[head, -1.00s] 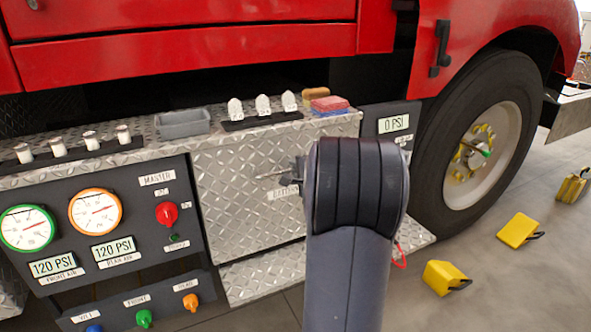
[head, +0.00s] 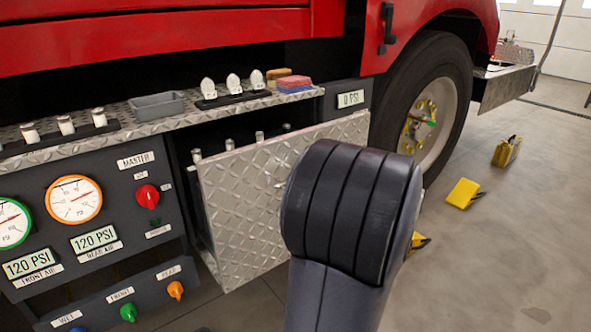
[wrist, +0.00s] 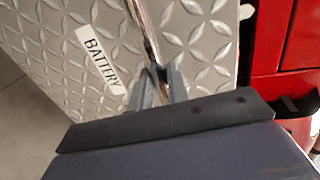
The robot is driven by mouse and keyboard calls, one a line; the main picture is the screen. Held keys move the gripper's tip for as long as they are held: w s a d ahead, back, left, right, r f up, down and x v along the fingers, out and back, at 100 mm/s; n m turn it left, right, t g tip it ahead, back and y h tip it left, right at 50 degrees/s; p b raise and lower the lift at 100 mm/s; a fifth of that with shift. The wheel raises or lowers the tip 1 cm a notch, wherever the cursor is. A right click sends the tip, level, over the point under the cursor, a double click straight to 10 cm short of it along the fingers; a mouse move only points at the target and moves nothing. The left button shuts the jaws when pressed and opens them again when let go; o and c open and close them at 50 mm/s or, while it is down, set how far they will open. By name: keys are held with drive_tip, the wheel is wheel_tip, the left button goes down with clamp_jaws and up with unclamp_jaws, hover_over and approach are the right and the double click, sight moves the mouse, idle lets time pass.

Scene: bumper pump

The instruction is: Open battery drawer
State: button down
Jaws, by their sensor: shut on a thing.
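The battery drawer (head: 247,193) has a diamond-plate front and stands pulled out from the truck's side panel. Several metal posts show behind its front, inside the drawer. In the wrist view the drawer front (wrist: 195,45) carries a BATTERY label (wrist: 100,58) and a shiny bar handle (wrist: 146,38). My gripper (wrist: 160,84) is shut on the handle, with its fingers close to the drawer front. In the head view my arm hides the gripper and the handle.
A control panel with gauges (head: 73,199) and a red master knob (head: 147,195) is left of the drawer. A grey tray (head: 157,106) and sponges (head: 293,83) sit on the ledge above. The truck wheel (head: 425,115) and yellow chocks (head: 462,193) are at right.

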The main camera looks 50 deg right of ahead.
drive_tip(key=f+b+v, duration=0.1)
drive_tip(key=f+v, duration=0.2)
drive_tip(key=v, duration=1.3)
drive_tip(key=shift+s+a+f, duration=0.15)
drive_tip(key=shift+s+f, duration=0.2)
drive_tip(key=shift+s, duration=0.2)
drive_tip(key=c, duration=1.6)
unclamp_jaws()
drive_tip(key=shift+o, duration=1)
drive_tip(key=shift+r, duration=0.15)
drive_tip(key=p+v, duration=0.3)
drive_tip(key=v, duration=0.7)
drive_tip(key=shift+s, duration=0.3)
drive_tip(key=shift+r, duration=0.1)
